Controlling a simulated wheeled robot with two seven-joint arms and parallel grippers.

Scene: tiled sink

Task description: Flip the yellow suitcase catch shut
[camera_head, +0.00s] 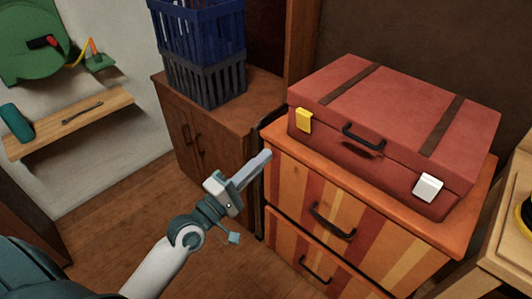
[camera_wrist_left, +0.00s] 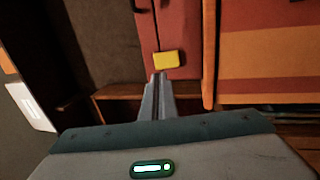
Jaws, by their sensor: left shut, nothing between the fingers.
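The red suitcase (camera_head: 398,105) lies flat with its lid down on the striped drawer cabinet. The yellow catch (camera_head: 304,119) is at the left end of its front face. It also shows in the left wrist view (camera_wrist_left: 167,60), just beyond my fingertips. I cannot tell from these frames whether it is up or flat against the case. My left gripper (camera_head: 265,155) is shut and empty, pointing toward the suitcase, left of and below the yellow catch. A gap shows between them in the head view. My right gripper is not in view.
A white catch (camera_head: 428,187) and a dark handle (camera_head: 362,138) are on the suitcase front. The orange cabinet top (camera_head: 468,218) juts out below. A brown cupboard (camera_head: 198,130) with stacked crates (camera_head: 205,80) stands at the left. Open floor (camera_head: 110,215) lies below.

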